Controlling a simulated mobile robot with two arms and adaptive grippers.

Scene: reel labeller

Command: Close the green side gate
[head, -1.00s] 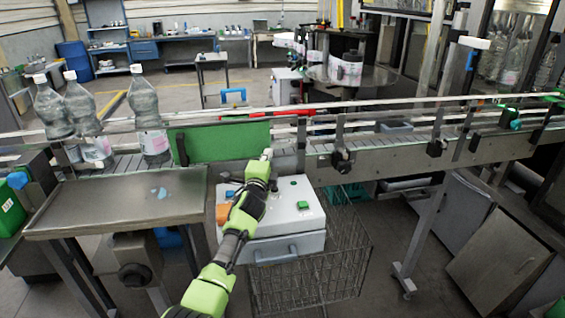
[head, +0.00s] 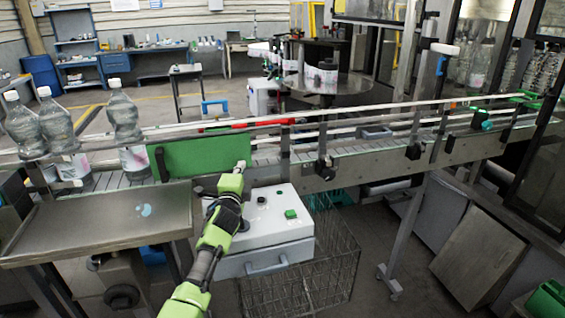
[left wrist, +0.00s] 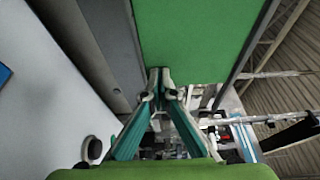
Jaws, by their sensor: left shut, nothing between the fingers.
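The green side gate (head: 200,152) is a flat upright panel along the near side of the conveyor, in front of the bottles' right end. A dark handle or bracket is at its left end. My left gripper (head: 243,165) is shut and empty, its tip at the gate's lower right corner. In the left wrist view, the closed fingertips (left wrist: 160,76) are at the edge of the green panel (left wrist: 195,40). I cannot tell whether they touch it, or how far the gate stands from the rail. My right gripper is out of view.
Several clear bottles (head: 124,118) stand on the conveyor (head: 375,162) at the left. A steel tray (head: 95,228) is below them. A white control box (head: 268,225) with a green button is under my left forearm, beside a wire basket (head: 320,265).

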